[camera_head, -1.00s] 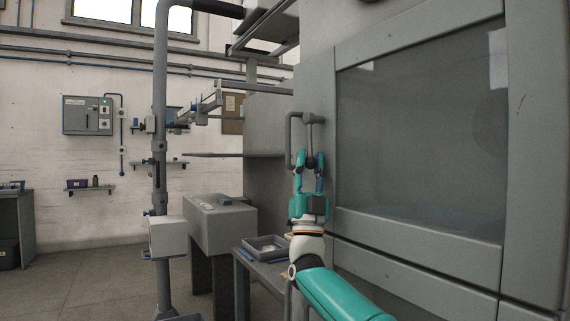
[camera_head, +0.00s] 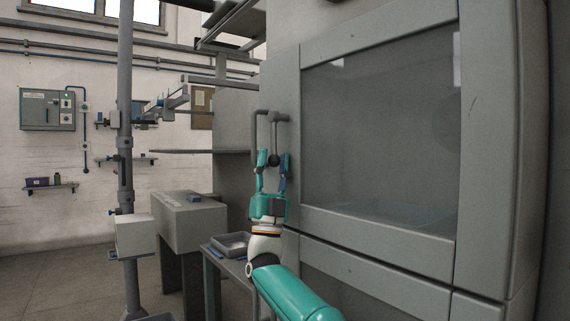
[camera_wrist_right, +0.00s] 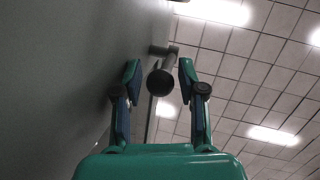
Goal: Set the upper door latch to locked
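The upper door (camera_head: 380,225) is a grey framed panel with a dark window. At its left edge hangs the latch lever (camera_head: 275,140), a short dark bar ending in a round knob and pointing down. My right gripper (camera_head: 273,160) points up from below, its teal fingers open on either side of the knob. In the right wrist view the dark knob (camera_wrist_right: 160,83) sits between the open fingertips (camera_wrist_right: 160,72), with a small gap showing on each side. My left gripper is not in view.
A grey bar handle (camera_head: 255,130) stands just left of the latch. A lower door panel (camera_head: 350,270) lies below. A grey tray (camera_head: 228,246) rests on a small table to the left, near a grey box (camera_head: 188,217) and a vertical pole (camera_head: 125,110).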

